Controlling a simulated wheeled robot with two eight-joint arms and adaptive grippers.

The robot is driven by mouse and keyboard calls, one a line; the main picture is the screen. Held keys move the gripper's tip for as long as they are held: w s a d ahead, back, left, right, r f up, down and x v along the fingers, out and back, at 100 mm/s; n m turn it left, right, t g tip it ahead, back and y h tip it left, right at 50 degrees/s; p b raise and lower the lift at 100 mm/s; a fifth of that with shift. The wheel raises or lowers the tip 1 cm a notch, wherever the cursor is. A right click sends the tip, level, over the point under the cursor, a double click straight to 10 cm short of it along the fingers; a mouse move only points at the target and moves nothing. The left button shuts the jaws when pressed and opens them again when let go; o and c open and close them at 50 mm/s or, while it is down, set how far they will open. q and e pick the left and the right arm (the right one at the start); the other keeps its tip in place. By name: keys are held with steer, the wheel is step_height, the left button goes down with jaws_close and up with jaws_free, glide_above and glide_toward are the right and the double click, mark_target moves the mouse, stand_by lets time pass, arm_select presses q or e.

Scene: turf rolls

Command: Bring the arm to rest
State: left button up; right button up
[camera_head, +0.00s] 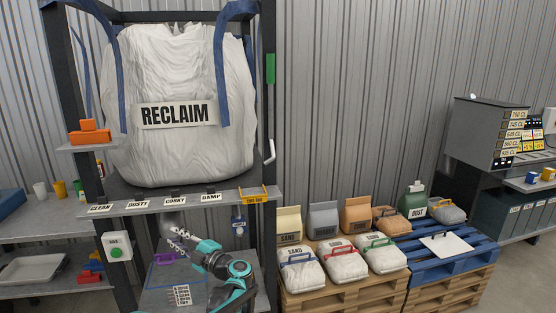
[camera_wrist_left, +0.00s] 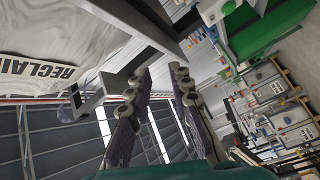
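My left arm (camera_head: 236,268) reaches in at the lower middle of the head view, bent, in front of the frame under the big bag. Its gripper (camera_head: 178,241) is small there, above a grey surface. In the left wrist view the two fingers of the left gripper (camera_wrist_left: 160,76) stand apart with a clear gap and nothing between them. The white bag marked RECLAIM (camera_head: 175,150) hangs in a dark frame above the arm. It also shows at the left of the wrist view (camera_wrist_left: 35,68). My right gripper is in neither view.
A ledge (camera_head: 228,197) with labels crosses the frame above the arm. A green-button box (camera_head: 117,246) is on the left post. Right of the frame, several small bags, such as one with a red handle (camera_head: 345,265), sit on pallets (camera_head: 340,299). A blue pallet (camera_head: 455,265) holds a white board.

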arm_select(q)
steer(key=d+r+m+t+h, duration=0.65)
steer(key=r+m+t, duration=0.25)
steer(key=r, duration=0.4)
steer(key=s+d+m+h, duration=0.8)
steer(key=d+m+h, duration=0.1)
steer(key=h, duration=0.1)
steer(key=s+a+f+m+g, duration=0.1)
steer(key=s+f+m+g, duration=0.2)
steer(key=s+f, duration=0.9)
steer(key=s+a+f+m+g, duration=0.1)
steer(key=s+f+m+g, duration=0.2)
steer(key=s+f+g, duration=0.5)
steer(key=s+f, duration=0.4)
steer(key=s, duration=0.5)
steer(key=shift+s+f+g, duration=0.25)
steer(key=shift+s+g, duration=0.05)
steer(key=shift+g, duration=0.1)
